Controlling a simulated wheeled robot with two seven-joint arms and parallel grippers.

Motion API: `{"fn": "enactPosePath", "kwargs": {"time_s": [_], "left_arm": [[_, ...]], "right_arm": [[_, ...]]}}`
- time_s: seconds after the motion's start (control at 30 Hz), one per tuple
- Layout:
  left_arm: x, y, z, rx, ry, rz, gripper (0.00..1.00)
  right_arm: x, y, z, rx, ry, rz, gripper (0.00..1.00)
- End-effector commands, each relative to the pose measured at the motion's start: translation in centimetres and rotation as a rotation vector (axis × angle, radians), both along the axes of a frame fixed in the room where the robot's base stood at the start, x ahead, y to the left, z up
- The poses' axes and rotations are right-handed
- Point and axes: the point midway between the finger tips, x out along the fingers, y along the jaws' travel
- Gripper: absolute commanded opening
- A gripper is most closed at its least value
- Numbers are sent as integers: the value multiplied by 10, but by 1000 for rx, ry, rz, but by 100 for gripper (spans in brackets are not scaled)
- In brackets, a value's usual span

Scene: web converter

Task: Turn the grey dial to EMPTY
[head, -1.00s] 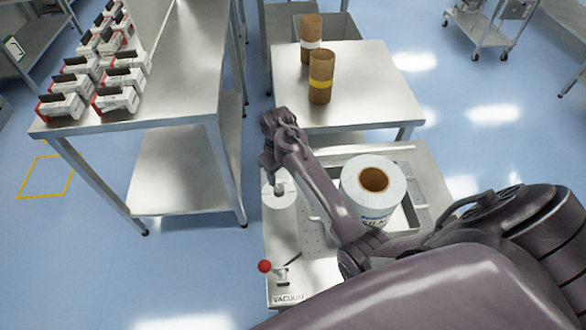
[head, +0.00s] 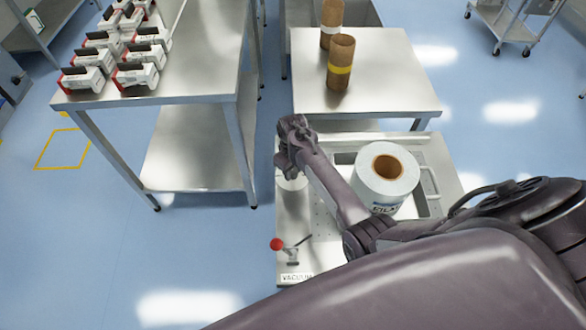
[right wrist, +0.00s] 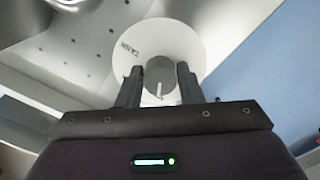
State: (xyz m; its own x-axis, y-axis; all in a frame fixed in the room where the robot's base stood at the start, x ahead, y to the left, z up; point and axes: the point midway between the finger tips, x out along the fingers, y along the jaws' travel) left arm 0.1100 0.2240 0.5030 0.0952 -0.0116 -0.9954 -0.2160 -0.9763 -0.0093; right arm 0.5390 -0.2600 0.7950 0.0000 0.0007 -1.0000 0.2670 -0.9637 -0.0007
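The grey dial (right wrist: 160,72) sits at the middle of a white disc (right wrist: 188,42) in the right wrist view. The disc carries dark lettering that seems to read TANK; no EMPTY mark is readable. My right gripper (right wrist: 159,75) has its two dark fingers apart, one on each side of the dial. Whether they touch it I cannot tell. A thin pale line shows between the fingers. In the head view, my right gripper (head: 290,170) is over the disc (head: 293,183) and hides the dial. My left gripper is not in view.
Right of the disc, a white roll (head: 387,178) stands on the machine top. A red-knobbed lever (head: 277,244) and a VACUUM label (head: 296,278) are at the front. Brown cores (head: 340,65) stand on a table behind; a steel table (head: 205,60) with boxes is left.

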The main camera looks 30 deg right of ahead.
Motion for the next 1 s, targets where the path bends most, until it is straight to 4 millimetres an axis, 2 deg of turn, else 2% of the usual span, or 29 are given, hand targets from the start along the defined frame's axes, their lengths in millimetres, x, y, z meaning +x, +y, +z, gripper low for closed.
{"fn": "enactPosePath", "kwargs": {"time_s": [0.03,0.17,0.2,0.57,1.0], "left_arm": [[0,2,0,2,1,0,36],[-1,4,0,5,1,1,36],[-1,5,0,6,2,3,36],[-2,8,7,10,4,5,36],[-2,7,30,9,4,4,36]], "right_arm": [[0,0,0,0,0,0,26],[0,0,0,0,0,0,9],[0,0,0,0,0,0,8],[0,-1,2,0,1,78,8],[1,-2,3,-1,0,442,8]]}}
